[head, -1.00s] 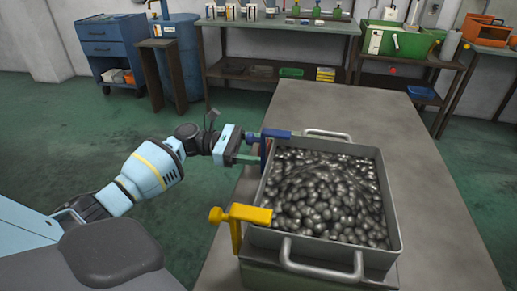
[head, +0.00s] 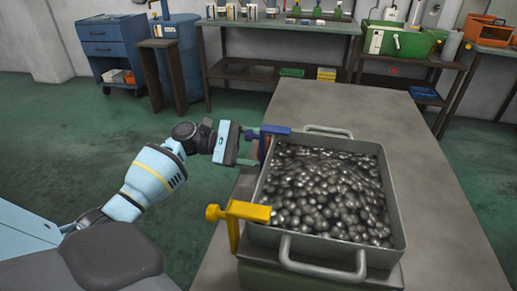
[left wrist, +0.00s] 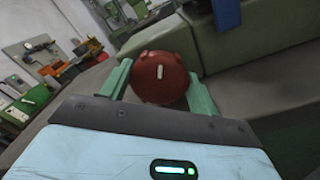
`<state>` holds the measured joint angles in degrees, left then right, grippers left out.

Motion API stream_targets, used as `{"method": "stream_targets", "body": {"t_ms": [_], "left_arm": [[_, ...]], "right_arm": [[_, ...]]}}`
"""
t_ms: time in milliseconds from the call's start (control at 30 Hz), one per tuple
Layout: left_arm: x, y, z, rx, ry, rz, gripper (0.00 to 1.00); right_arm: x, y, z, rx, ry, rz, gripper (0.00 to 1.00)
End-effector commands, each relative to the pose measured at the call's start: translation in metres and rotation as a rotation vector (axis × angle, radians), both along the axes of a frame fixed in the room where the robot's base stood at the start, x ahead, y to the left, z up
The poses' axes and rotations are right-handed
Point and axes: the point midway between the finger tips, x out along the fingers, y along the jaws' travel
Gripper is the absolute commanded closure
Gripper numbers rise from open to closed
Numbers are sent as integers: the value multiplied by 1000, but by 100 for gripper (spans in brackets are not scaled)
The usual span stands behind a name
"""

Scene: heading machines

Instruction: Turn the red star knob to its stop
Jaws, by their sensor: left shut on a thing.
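The red star knob (left wrist: 160,80) shows in the left wrist view, with a short pale mark near its middle, standing close to upright there. My left gripper (left wrist: 158,90) has one green finger on each side of the knob and is shut on it. In the head view my left gripper (head: 254,150) reaches from the left to the side of the metal bin (head: 398,215). Only a little of the knob shows there, behind the fingers and below the blue clamp (head: 275,130). My right gripper is not in view.
A yellow clamp (head: 245,211) grips the bin's near left corner, close to my left arm. The bin is full of shiny metal balls (head: 325,190) and stands on a grey table (head: 440,220). The table is clear to the right. Shelves stand along the back wall.

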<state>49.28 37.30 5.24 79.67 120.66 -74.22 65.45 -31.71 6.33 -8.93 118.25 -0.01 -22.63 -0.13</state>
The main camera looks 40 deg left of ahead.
Motion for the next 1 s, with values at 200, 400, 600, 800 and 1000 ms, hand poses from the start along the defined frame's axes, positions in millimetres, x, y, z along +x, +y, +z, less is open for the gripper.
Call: {"method": "stream_targets", "body": {"t_ms": [200, 400, 600, 800, 1000], "left_arm": [[0, 0, -1, 25, -52, 1, 62], [0, 0, -1, 32, -66, 0, 62], [0, 0, 0, 32, -65, 0, 62], [0, 0, 0, 32, -65, 0, 22], [0, 0, -1, 32, -63, -1, 17]], "right_arm": [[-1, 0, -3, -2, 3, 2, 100], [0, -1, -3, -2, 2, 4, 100], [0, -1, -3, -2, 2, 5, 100], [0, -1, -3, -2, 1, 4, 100], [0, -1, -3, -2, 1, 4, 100]]}}
